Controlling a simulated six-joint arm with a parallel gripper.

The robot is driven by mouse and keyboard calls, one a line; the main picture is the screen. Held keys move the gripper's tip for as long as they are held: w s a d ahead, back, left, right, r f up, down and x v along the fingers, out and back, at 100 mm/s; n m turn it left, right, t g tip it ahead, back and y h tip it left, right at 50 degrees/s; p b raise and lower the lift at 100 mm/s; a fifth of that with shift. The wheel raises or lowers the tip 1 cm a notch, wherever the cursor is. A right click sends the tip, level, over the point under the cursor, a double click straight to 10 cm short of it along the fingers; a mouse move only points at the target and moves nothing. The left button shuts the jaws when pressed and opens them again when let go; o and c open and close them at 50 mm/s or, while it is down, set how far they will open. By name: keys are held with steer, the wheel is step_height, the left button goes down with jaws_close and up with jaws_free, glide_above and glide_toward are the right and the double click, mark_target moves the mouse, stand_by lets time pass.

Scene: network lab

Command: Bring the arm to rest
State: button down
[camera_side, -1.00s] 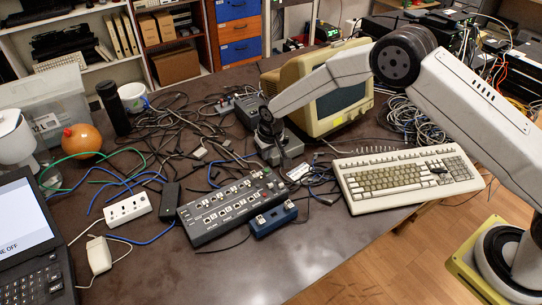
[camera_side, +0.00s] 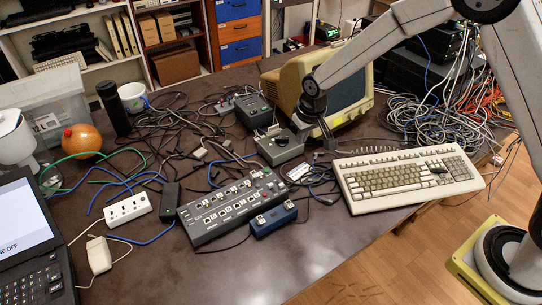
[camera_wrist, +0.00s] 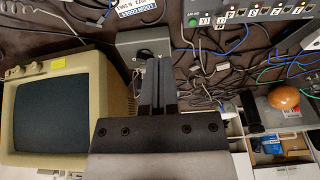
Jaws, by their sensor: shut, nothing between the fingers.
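My gripper (camera_side: 328,140) points down near the front of the beige monitor, to the right of a small grey box (camera_side: 279,146). In the wrist view its two dark fingers (camera_wrist: 158,62) are together with nothing between them. The grey box also shows in the wrist view (camera_wrist: 130,46), just beyond the fingertips. My arm reaches in from the upper right of the side view.
The beige monitor (camera_side: 289,86) stands close behind my gripper. A beige keyboard (camera_side: 407,178) lies to the right. A grey port panel (camera_side: 232,207) and a blue box (camera_side: 273,220) lie in front. Cables cover much of the table (camera_side: 215,274); its front is clear.

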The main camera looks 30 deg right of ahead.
steer(key=s+d+r, duration=0.3)
steer(key=s, duration=0.8)
steer(key=s+d+r, duration=0.3)
steer(key=s, duration=0.7)
steer(key=shift+s+d+r, duration=0.2)
steer(key=shift+s+d, duration=0.1)
steer(key=shift+s, duration=0.05)
